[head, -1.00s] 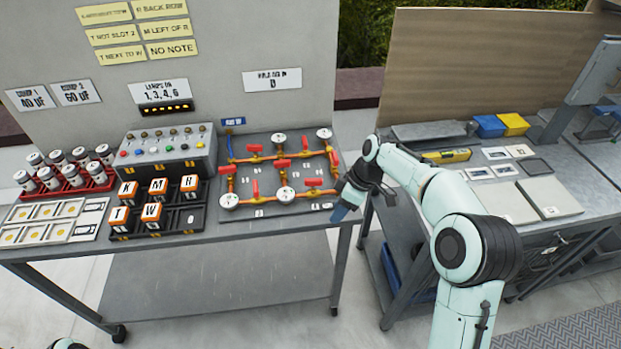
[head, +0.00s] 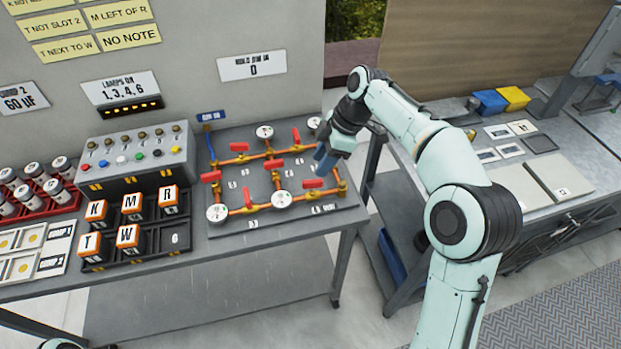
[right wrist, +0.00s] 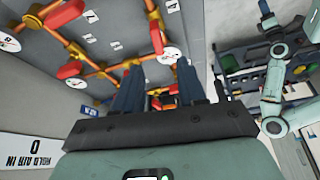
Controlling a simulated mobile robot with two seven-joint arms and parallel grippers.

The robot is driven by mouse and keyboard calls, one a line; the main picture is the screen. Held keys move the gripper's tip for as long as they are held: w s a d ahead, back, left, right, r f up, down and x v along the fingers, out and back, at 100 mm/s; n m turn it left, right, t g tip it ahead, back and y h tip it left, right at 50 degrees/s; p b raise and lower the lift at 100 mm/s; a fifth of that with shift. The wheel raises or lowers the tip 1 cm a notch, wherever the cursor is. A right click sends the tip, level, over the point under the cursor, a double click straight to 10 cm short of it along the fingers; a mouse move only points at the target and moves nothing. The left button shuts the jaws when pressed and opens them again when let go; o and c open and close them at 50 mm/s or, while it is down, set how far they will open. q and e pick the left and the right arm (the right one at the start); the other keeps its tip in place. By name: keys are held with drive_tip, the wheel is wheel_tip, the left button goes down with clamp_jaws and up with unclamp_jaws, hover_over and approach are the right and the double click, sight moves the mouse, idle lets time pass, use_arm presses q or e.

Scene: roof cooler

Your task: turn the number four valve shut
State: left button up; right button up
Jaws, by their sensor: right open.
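The valve board (head: 226,150) carries orange pipes, white round gauges and several red valve handles. One red handle (head: 313,183) sits at the lower right, just below my right gripper (head: 324,162). Another red handle (head: 296,137) is at the upper right, left of the gripper. My right gripper is open and empty over the board's right side. In the right wrist view, red and orange parts show between and beyond its fingers (right wrist: 160,92). My left gripper is not in view.
A lamp box (head: 138,160) and lettered blocks in a black rack (head: 160,240) stand left of the board. A sign (head: 252,65) hangs on the wall behind. A second bench (head: 565,165) is at the right, beyond a gap.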

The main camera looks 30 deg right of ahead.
sight(309, 181)
drive_tip(key=x, duration=0.7)
drive_tip(key=shift+w+b, duration=0.1)
drive_tip(key=shift+b, duration=0.3)
clamp_jaws()
